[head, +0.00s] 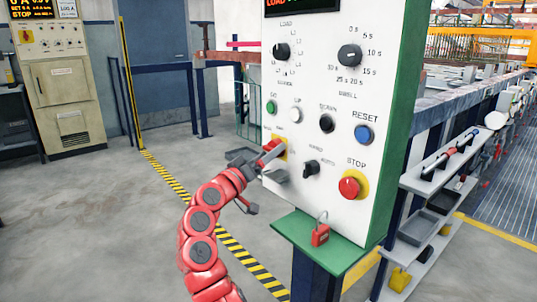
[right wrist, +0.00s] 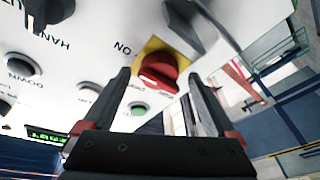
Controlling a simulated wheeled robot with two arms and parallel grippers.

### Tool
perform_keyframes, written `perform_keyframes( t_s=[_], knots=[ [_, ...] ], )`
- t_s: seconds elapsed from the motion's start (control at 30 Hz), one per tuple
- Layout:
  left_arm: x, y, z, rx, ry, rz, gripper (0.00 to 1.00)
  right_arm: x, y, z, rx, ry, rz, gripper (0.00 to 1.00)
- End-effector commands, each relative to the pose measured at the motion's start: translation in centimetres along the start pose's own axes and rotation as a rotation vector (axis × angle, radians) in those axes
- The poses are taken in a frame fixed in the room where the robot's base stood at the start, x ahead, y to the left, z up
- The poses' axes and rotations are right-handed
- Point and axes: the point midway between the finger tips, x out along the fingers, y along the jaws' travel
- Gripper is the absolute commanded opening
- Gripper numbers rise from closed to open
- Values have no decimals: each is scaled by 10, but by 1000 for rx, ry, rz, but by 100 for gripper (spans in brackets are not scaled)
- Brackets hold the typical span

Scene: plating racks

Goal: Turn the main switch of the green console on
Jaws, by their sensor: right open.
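The green console (head: 403,120) has a white front panel with knobs and buttons. Its main switch (head: 272,145) is a red handle on a yellow plate at the panel's lower left edge. In the right wrist view the red switch (right wrist: 158,70) shows between my fingertips, with an upside-down ON label beside its plate. My right gripper (head: 260,164) is open at the switch, one finger to each side. Gaps show beside the handle in the right wrist view (right wrist: 160,75); I cannot tell whether a finger touches it. My left gripper is not in view.
Close to the switch are a black selector (head: 311,168), a green button (head: 271,107) and a white button (head: 295,115). A red STOP button (head: 349,186) sits lower right. A red padlock (head: 320,234) hangs below. Open floor (head: 120,230) lies left.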

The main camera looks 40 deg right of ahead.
Motion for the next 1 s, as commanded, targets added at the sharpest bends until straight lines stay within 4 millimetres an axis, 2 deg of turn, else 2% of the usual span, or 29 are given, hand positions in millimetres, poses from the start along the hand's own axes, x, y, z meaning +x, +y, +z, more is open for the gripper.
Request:
perform_keyframes(
  t_s=[0.17,0.4,0.6,0.8,1.0],
  knots=[
    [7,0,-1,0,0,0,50,-29,-1,-2,-3,7,-5,92],
    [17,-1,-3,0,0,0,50,-94,-1,-2,-3,5,-6,92],
    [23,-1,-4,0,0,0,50,-140,0,-2,0,3,-5,92],
    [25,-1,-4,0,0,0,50,-166,-1,-1,0,4,-3,92],
    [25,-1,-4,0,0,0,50,-171,0,0,1,2,-2,92]
  ],
)
